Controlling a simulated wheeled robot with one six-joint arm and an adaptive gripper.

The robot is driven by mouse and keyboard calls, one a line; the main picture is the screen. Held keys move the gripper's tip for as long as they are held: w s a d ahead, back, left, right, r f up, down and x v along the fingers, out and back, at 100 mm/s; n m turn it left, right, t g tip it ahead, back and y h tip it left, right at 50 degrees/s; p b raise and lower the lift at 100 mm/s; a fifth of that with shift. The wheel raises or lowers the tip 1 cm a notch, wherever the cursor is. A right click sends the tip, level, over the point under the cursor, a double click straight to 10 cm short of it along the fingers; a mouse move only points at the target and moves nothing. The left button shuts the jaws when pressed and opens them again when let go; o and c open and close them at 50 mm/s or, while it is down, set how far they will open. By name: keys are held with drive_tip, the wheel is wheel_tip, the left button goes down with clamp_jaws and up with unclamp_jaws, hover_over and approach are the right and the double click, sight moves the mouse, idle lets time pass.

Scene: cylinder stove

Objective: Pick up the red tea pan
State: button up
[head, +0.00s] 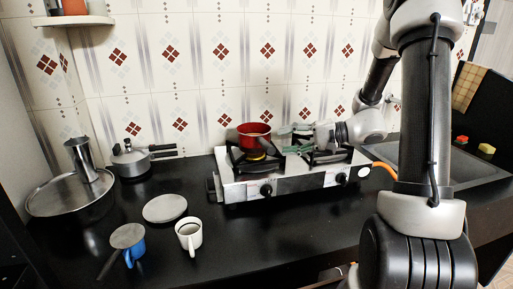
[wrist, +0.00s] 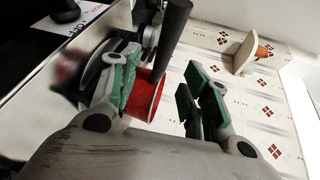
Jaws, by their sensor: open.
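The red tea pan (head: 254,130) sits upright on the left burner of the stove. Its dark handle points toward the front right. My gripper (head: 295,139) is just right of the pan, its green-padded fingers apart. In the wrist view, the red pan (wrist: 154,92) shows behind the left finger and in the gap, and its dark handle (wrist: 174,40) runs up across the gap. My gripper (wrist: 162,76) is open there and holds nothing. The left finger hides part of the pan, and I cannot tell whether it touches it.
The two-burner stove (head: 232,190) stands against the tiled wall. A sink (head: 440,168) is at the right. A wall shelf (head: 73,20) holds an orange pot.

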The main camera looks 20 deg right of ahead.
sight(264, 142)
drive_tip(key=shift+n, duration=0.4)
drive_tip(key=x, duration=0.8)
drive_tip(key=shift+r, duration=0.25)
drive_tip(key=shift+c, duration=0.3)
clamp_jaws()
